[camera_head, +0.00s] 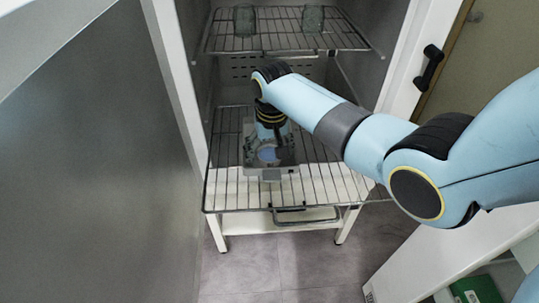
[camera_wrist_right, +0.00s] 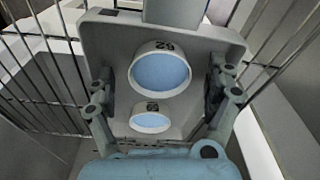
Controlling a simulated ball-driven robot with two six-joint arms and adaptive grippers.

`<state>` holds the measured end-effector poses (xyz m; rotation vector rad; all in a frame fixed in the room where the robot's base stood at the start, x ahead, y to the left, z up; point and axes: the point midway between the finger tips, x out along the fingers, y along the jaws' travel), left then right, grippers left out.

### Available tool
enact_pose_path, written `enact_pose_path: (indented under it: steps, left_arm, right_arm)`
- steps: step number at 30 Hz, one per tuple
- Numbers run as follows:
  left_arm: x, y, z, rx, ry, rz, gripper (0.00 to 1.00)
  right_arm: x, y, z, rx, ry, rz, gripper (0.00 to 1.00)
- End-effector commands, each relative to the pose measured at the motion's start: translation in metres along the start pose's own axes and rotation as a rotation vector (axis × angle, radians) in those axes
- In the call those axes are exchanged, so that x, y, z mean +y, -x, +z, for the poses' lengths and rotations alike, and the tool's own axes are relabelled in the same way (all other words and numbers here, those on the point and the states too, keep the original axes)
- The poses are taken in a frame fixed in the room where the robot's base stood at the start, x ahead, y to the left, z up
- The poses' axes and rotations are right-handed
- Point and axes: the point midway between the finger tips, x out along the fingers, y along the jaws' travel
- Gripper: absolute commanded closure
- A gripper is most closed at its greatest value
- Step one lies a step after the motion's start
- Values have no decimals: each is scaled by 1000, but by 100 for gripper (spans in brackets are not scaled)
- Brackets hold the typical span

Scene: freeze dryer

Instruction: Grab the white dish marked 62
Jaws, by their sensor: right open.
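The white dish marked 62 (camera_wrist_right: 160,70) has a blue inside and rests on a grey tray (camera_wrist_right: 105,35). A smaller-looking white dish (camera_wrist_right: 150,119), also blue inside, sits nearer in the right wrist view; its number is hard to read. The tray (camera_head: 252,172) lies on the lower wire shelf in the head view, partly covered by my right arm. My right gripper (camera_wrist_right: 160,85) is open, its fingers apart on either side of the dishes. I cannot tell whether it touches anything. My left gripper is not in view.
The lower wire shelf (camera_head: 225,190) juts out of the open freeze dryer. An upper wire shelf (camera_head: 280,43) holds two glass vessels (camera_head: 244,20). Cabinet side walls and a door with a black handle (camera_head: 428,67) flank the opening. The floor in front is partly clear.

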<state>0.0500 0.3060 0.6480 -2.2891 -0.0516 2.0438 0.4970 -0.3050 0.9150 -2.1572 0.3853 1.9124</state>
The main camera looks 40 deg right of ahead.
Motion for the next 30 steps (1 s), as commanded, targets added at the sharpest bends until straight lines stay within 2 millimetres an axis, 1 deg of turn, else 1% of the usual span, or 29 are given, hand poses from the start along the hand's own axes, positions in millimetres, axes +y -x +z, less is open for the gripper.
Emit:
enact_pose_path:
  steps: [3,9,15,17,26,30]
  left_arm:
    - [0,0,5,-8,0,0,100]
    - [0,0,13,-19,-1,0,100]
    - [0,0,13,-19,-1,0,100]
    - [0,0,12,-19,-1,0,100]
    - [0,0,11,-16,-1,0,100]
    - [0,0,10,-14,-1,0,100]
  right_arm:
    - [0,0,0,0,0,0,14]
    - [0,0,0,0,0,0,40]
    - [0,0,0,-1,0,0,67]
    - [0,0,0,-1,0,0,73]
    - [0,3,-1,0,0,0,73]
    - [0,16,-3,3,0,-1,73]
